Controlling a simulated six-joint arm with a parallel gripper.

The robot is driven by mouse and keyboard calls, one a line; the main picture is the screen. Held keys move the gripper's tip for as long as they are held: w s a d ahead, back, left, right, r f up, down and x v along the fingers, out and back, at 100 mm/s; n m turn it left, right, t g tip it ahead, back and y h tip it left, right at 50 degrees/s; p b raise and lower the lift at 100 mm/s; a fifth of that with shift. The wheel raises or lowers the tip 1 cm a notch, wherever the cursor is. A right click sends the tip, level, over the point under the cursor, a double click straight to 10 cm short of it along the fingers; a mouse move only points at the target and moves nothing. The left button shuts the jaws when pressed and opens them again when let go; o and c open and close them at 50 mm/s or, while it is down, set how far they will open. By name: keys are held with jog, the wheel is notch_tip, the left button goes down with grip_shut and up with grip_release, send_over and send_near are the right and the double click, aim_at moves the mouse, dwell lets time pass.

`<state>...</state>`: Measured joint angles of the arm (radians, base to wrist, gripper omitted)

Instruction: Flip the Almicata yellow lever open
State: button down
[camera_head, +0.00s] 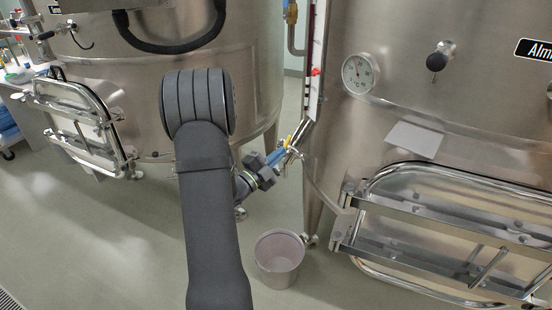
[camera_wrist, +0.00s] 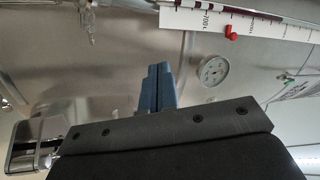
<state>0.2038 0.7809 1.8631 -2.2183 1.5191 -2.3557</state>
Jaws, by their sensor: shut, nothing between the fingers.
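The Almicata vat (camera_head: 400,110) is the large steel tank on the right, with a black label (camera_head: 535,50) cut off at "Alm". A small yellow lever (camera_head: 289,140) shows at the lower left of this vat, by the bottom of the level gauge. My gripper (camera_head: 283,153) has blue fingers and is at the yellow lever, just below it in the picture. I cannot tell whether they touch. In the wrist view the blue fingers (camera_wrist: 158,78) are shut together with nothing between them. The lever cannot be made out there.
A level gauge (camera_head: 317,70) with a red marker rises above the lever. A grey bucket (camera_head: 279,258) stands on the floor below. A steel hatch (camera_head: 450,220) with bars juts out at right. Another vat (camera_head: 140,80) with a hatch stands at left. A dial (camera_head: 358,73) is on the Almicata vat.

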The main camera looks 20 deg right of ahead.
jog(key=w+d+f+m+y, duration=0.1)
jog(key=d+f+m+y, duration=0.4)
jog(key=d+y, duration=0.5)
jog(key=s+r+m+t+y, duration=0.1)
jog(key=s+r+m+y, duration=0.25)
jog(key=r+y, duration=0.6)
send_near(285, 144)
jog(key=shift+n+y, duration=0.35)
jog(key=shift+w+d+f, duration=0.2)
jog(key=shift+w+f, duration=0.45)
jog(key=shift+f, duration=0.15)
jog(key=shift+w+d+f, duration=0.15)
jog(key=shift+w+f, duration=0.55)
jog(key=shift+f, duration=0.1)
jog(key=shift+w+d+f, duration=0.2)
jog(key=shift+w+f, duration=0.45)
jog(key=shift+f, duration=0.1)
